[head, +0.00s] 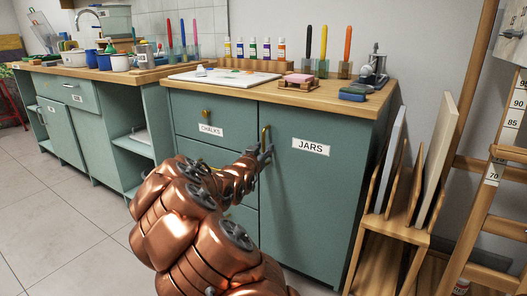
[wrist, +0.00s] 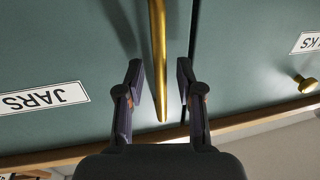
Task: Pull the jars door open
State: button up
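The jars door (head: 306,190) is a green cabinet door with a white JARS label (head: 311,146), and it looks closed. Its upright brass handle (head: 264,137) is at the door's upper left edge. My gripper (head: 264,155) is at the handle, with my copper arm reaching up from below. In the wrist view the picture is upside down, and the brass handle (wrist: 158,60) runs between the two dark fingers of my gripper (wrist: 160,85). The fingers are open, with a gap on each side of the handle.
The chalks drawer (head: 210,128) with a brass knob (head: 207,113) is left of the door. The wooden countertop (head: 320,100) above holds paint bottles and brushes. A wooden rack (head: 385,240) with boards stands close to the right. Tiled floor (head: 60,220) is free at the left.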

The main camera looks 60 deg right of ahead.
jog(key=shift+w+d, duration=0.1)
jog(key=shift+d, duration=0.1)
grip_shut()
dwell(0.3)
dwell(0.4)
